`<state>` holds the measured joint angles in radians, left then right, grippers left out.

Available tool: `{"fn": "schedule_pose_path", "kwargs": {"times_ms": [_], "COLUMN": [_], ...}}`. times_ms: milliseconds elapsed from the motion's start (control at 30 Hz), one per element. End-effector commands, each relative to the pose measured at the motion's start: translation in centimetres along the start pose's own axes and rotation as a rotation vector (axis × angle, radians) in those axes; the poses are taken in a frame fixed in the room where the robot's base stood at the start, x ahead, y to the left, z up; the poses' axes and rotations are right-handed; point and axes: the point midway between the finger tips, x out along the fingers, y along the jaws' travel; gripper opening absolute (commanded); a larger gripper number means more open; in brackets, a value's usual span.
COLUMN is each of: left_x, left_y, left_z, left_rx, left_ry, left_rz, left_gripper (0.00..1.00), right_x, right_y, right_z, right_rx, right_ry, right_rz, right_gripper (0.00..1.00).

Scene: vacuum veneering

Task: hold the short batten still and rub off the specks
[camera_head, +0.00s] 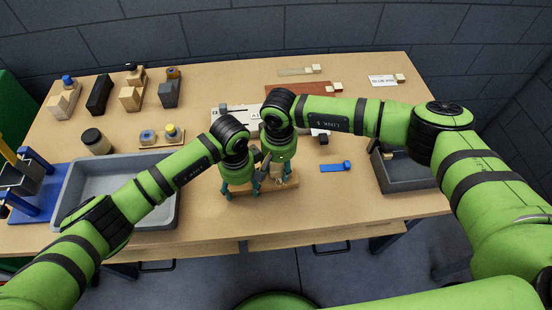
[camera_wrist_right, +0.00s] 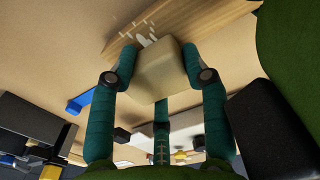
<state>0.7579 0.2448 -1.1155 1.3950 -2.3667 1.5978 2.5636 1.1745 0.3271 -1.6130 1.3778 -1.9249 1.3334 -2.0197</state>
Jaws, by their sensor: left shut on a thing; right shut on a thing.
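The short batten (camera_head: 268,188) is a light wooden strip lying near the front edge of the table, partly hidden by my grippers. Its grained end (camera_wrist_right: 195,22) fills the top of the right wrist view, with white specks (camera_wrist_right: 147,34) at that end. My left gripper (camera_head: 243,191) is shut on the batten, its teal fingers low over the left part. My right gripper (camera_head: 276,176) is shut on a pale cream block (camera_wrist_right: 163,70), held between its teal fingers right at the specks. I cannot tell whether the block touches the wood.
A grey tray (camera_head: 172,212) stands left, and a dark grey bin (camera_head: 413,184) right. A blue tool (camera_head: 334,168) lies between batten and bin. Several blocks (camera_head: 131,97) and a jar (camera_head: 96,141) stand back left. A reddish board (camera_head: 296,88) and a card (camera_head: 382,81) lie at the back.

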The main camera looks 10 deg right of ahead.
Motion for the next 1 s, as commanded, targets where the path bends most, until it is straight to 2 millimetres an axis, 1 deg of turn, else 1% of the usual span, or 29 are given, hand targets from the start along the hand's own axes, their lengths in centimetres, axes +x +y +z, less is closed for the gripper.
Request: {"fn": "schedule_pose_path", "kwargs": {"times_ms": [33,167,567,700,1000], "left_x": [-0.3,-0.4,-0.4,-0.4,-0.4], "left_y": [-0.6,-0.7,-0.7,-0.7,-0.7], "left_z": [-0.2,-0.2,-0.2,-0.1,-0.1], "left_rx": [-0.013,-0.016,-0.015,-0.015,-0.017], "left_ry": [0.009,0.010,0.009,0.009,0.008], "left_rz": [-0.014,-0.018,-0.018,-0.017,-0.018], "left_gripper": [0.61,0.61,0.61,0.61,0.60], "right_x": [0.2,0.3,0.2,0.2,-0.1], "right_y": [-1.0,-1.0,-0.6,-0.7,-0.8], "right_z": [1.3,1.8,4.9,5.3,5.3], "right_rx": [-0.028,-0.031,-0.030,-0.030,-0.034], "right_ry": [-0.022,-0.025,-0.023,-0.024,-0.024], "right_rz": [-0.014,-0.014,-0.011,-0.012,-0.014], "right_gripper": [0.15,0.15,0.15,0.15,0.15]}}
